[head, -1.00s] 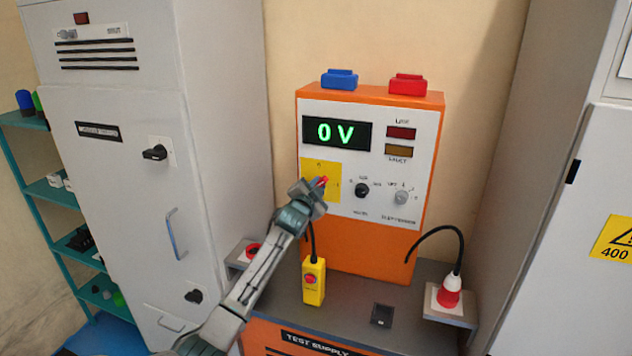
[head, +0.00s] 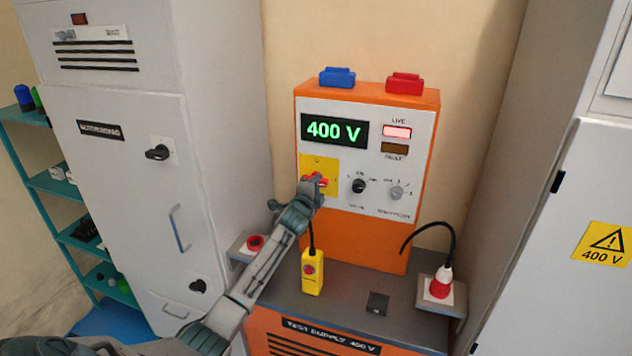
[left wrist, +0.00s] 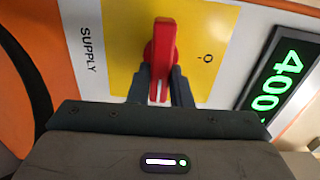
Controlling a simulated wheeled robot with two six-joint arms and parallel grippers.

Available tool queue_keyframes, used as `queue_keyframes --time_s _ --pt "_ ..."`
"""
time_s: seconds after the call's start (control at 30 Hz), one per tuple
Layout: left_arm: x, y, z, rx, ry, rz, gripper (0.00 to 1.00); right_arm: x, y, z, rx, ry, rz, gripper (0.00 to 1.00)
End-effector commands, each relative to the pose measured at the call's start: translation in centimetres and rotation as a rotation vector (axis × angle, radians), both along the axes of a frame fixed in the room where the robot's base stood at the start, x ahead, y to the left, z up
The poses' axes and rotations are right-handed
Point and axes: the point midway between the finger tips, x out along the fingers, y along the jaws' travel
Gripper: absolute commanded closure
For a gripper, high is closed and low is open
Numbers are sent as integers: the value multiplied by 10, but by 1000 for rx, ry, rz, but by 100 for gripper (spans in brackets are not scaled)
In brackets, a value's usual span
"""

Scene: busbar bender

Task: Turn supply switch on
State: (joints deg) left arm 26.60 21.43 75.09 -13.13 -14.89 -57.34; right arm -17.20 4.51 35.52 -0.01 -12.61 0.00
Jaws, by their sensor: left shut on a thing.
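The supply switch is a red rotary handle (left wrist: 162,50) on a yellow plate (left wrist: 208,50) marked SUPPLY on the orange test supply (head: 372,240). My left gripper (head: 313,186) is at the plate in the head view. In the left wrist view my left gripper (left wrist: 161,88) is shut on the red handle, with a finger on each side of it. The handle (head: 318,180) lies roughly level in the head view, partly hidden by the gripper. The display (head: 335,130) reads 400 V and the LIVE lamp (head: 397,132) is lit. My right gripper is not in view.
Two knobs (head: 359,186) sit right of the switch. A red plug (head: 441,283) stands at the bench's right end. Grey cabinets flank the supply on the left (head: 140,200) and right (head: 530,220).

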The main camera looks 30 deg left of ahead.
Motion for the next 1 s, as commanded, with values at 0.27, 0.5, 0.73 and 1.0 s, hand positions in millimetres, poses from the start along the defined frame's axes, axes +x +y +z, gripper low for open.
queue_keyframes --time_s 0.27,0.5,0.73,1.0 --pt "0 0 0 31 7 0 100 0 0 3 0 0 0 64" --pt "0 0 0 32 7 0 100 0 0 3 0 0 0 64" --pt "0 0 0 31 7 0 60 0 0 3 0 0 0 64" --pt "-1 0 -1 30 7 0 60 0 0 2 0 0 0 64"
